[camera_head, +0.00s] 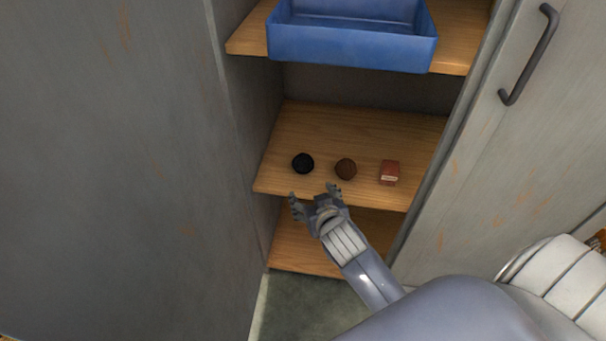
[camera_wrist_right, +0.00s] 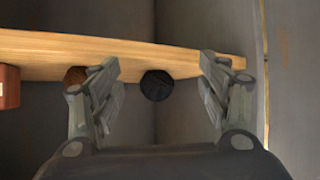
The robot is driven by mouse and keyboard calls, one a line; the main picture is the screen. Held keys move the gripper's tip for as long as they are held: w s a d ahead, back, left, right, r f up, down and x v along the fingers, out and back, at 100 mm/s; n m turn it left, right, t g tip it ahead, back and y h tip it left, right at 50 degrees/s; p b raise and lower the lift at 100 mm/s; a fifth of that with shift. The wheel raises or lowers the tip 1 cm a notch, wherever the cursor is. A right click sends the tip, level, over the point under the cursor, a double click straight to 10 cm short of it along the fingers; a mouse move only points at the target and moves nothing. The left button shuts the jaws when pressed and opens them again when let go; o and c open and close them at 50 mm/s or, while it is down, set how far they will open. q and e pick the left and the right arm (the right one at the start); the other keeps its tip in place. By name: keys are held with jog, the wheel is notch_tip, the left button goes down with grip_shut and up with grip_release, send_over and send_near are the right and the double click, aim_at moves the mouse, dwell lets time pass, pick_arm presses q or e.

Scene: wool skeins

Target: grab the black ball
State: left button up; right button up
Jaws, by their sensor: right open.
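The black ball (camera_head: 303,163) sits on the middle wooden shelf, leftmost of three small things there. It also shows in the right wrist view (camera_wrist_right: 157,85), between the two fingers of my right gripper. My right gripper (camera_head: 313,191) is open and empty in front of the shelf's front edge, short of the ball and not touching it. In the right wrist view the gripper (camera_wrist_right: 160,60) has its fingers spread wide, one on each side of the ball. My left gripper is not in view.
A brown ball (camera_head: 345,169) sits just right of the black one, and a small red box (camera_head: 389,173) is farther right. A blue bin (camera_head: 350,48) stands on the shelf above (camera_head: 454,52). Grey cabinet walls flank the shelf (camera_head: 362,125); a door with a dark handle (camera_head: 541,50) is right.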

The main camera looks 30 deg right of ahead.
jog(key=t+b, duration=0.1)
jog(key=t, duration=0.1)
send_near(304, 162)
jog(key=w, duration=0.1)
jog(key=shift+m+h, duration=0.5)
jog(key=x, duration=0.3)
jog(key=b+x, duration=0.1)
jog(key=x, duration=0.1)
jog(key=shift+w+f, duration=0.3)
jog(key=shift+f, duration=0.05)
jog(key=shift+w+f, duration=0.1)
jog(key=shift+w, duration=0.05)
jog(key=b+x, duration=0.2)
jog(key=x, duration=0.2)
jog(key=shift+w+f, duration=0.2)
jog(key=shift+w, duration=0.2)
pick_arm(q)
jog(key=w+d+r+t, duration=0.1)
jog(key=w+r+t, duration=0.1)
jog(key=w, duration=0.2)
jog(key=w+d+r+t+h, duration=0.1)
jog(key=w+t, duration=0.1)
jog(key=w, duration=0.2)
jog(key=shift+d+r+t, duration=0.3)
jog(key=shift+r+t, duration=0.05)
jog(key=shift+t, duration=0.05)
pick_arm(e)
jog(key=c, duration=1.1)
